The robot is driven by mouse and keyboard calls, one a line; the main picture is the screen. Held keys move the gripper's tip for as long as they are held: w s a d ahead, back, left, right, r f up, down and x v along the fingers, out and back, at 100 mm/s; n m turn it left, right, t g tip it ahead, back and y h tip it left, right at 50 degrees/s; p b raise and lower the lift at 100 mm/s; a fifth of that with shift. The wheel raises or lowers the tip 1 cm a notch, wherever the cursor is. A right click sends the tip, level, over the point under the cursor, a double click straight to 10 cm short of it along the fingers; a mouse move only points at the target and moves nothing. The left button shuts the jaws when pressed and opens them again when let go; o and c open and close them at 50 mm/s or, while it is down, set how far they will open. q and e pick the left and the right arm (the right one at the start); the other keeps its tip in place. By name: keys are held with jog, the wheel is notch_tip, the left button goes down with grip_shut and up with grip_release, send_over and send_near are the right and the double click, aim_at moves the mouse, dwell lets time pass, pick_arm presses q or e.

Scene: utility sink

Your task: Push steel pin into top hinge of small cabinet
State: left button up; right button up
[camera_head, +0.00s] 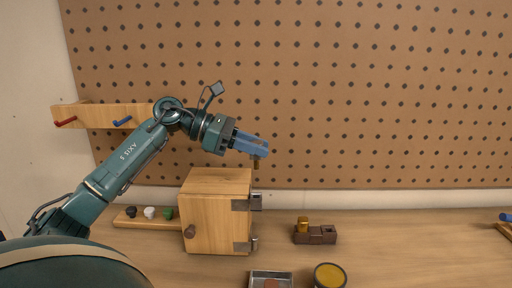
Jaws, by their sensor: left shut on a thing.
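The small wooden cabinet (212,212) stands on the bench with a dark round knob (189,231) on its front. Its top hinge (247,203) is a grey metal piece at the upper right edge, and a lower hinge (244,244) sits near the bottom. My left gripper (258,150) has blue fingers and is shut on a small brownish pin (256,164). The pin hangs downward from the fingertips, above the top hinge and apart from it. The fingers hide its upper part. My right gripper is not in view.
A dark brown block with a yellow knob (315,236) stands right of the cabinet. A metal tray (288,275) and a round tin (330,277) are in front. A strip with coloured knobs (142,221) lies left. Pegboard (350,90) is behind. The bench at right is mostly clear.

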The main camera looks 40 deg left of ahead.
aim_at(255, 165)
pick_arm(q)
jog(key=shift+f+b, duration=2.2)
jog(key=shift+f, duration=0.1)
jog(key=shift+f+b, duration=0.6)
jog(key=shift+b, duration=0.05)
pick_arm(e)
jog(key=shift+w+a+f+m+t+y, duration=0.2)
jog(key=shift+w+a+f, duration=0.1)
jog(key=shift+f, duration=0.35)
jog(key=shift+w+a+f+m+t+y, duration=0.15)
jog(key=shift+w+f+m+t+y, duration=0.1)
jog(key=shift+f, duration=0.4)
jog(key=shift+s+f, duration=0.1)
pick_arm(q)
jog(key=shift+b, duration=0.3)
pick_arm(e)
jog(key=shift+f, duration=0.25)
pick_arm(q)
jog(key=shift+b, duration=0.45)
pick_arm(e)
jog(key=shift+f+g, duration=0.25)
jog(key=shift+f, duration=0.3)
pick_arm(q)
jog(key=shift+f, duration=0.2)
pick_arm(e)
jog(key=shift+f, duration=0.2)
